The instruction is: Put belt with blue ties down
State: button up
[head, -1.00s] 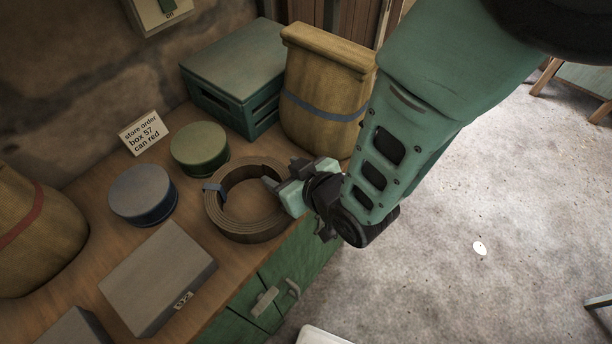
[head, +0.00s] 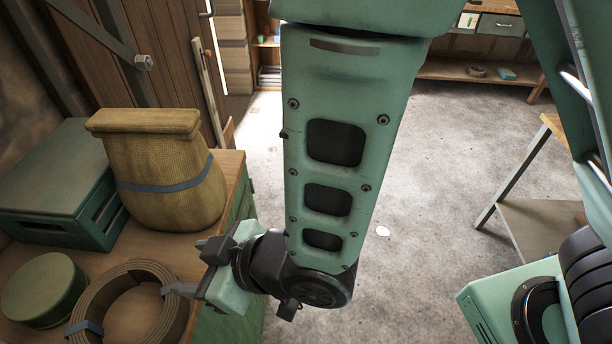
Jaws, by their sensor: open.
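The belt with blue ties (head: 152,273) is a brown coiled ring lying on the wooden counter at the lower left of the head view. A blue tie (head: 84,328) shows on its near left side. My gripper (head: 184,269) is open at the belt's right side, with a finger close to the coil's rim. I cannot tell whether that finger touches the belt. The belt's lower edge is cut off by the frame.
A green round can (head: 42,290) stands left of the belt. A sack with a blue band (head: 165,175) and a green crate (head: 50,185) stand behind it. The counter ends just right of the belt; open floor (head: 420,190) lies beyond. A wooden table (head: 540,200) stands at right.

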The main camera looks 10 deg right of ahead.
jog(key=s+d+r+m+g+h, duration=0.1)
jog(key=d+r+h, duration=0.2)
jog(key=d, duration=0.5)
jog(key=s+d+r+m+g+h, duration=0.1)
jog(key=d+r+m+g+h, duration=0.1)
jog(key=d, duration=0.5)
jog(key=s+d+r+m+g+h, duration=0.2)
jog(key=d+r+h, duration=0.2)
jog(key=d, duration=0.4)
jog(key=shift+d+h, duration=0.3)
jog(key=shift+h, duration=0.2)
jog(key=shift+s, duration=0.1)
